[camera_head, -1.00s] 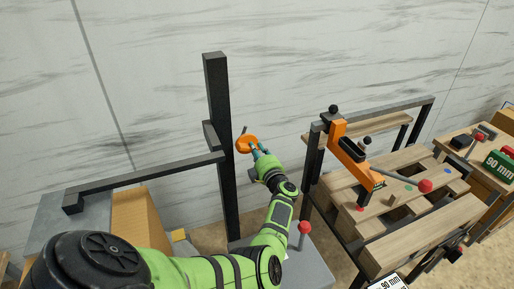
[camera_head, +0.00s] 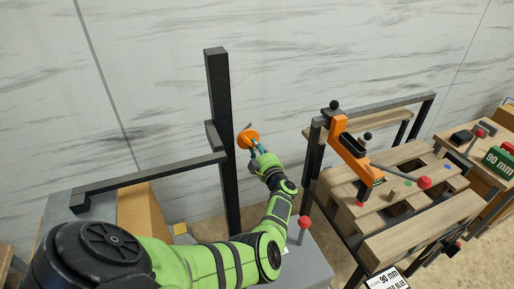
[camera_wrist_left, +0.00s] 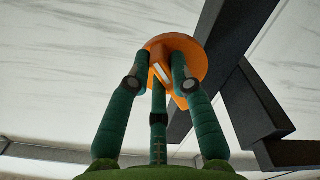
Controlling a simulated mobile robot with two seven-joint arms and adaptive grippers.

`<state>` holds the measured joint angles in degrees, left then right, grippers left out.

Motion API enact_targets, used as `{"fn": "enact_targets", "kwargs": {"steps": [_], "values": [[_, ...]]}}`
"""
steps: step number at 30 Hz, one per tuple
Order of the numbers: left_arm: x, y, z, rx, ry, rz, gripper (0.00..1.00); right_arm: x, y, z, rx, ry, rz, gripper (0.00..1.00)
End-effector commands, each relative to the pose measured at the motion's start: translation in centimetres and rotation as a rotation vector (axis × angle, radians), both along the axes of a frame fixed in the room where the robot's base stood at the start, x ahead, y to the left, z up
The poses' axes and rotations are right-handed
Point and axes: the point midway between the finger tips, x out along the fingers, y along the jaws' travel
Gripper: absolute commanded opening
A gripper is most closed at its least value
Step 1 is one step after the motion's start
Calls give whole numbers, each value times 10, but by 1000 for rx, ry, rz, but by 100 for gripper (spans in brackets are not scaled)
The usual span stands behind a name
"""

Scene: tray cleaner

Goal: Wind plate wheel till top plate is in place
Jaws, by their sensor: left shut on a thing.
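The plate wheel is an orange disc (camera_head: 248,139) beside the tall black post (camera_head: 217,110), with a small dark handle at its far side. My left gripper (camera_head: 256,150) reaches up to the wheel and is shut on it. In the left wrist view, the green fingers of my left gripper (camera_wrist_left: 160,75) press around a raised orange part of the wheel (camera_wrist_left: 190,48). I cannot tell which thing is the top plate. A black horizontal bar (camera_head: 150,175) runs left from the post. My right gripper is not in view.
To the right stands a wooden-topped bench (camera_head: 425,215) with an orange clamp arm (camera_head: 350,150) and a red knob (camera_head: 424,183). A red-knobbed lever (camera_head: 304,222) rises from the grey base near my left arm. A marbled wall (camera_head: 300,50) is behind.

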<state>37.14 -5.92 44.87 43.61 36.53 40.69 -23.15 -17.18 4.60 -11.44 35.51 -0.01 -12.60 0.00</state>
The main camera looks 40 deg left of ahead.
Motion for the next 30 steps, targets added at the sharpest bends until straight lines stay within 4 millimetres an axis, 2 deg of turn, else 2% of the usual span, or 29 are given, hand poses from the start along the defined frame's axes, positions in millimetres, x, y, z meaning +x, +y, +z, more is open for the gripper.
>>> {"fn": "enact_targets", "kwargs": {"steps": [1, 9, 10, 12, 23, 30], "values": [[0, 6, 7, 14, -6, 9, 0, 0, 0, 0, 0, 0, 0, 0], [0, 6, 8, 14, -10, 9, 0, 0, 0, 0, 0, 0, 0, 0], [0, 6, 8, 14, -10, 9, 26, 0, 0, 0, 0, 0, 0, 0], [0, 6, 8, 13, -9, 9, 46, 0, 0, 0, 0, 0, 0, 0], [0, 2, 4, 4, -5, 3, 46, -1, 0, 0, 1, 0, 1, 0], [0, 1, 23, 2, -9, 5, 46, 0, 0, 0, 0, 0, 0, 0]]}}
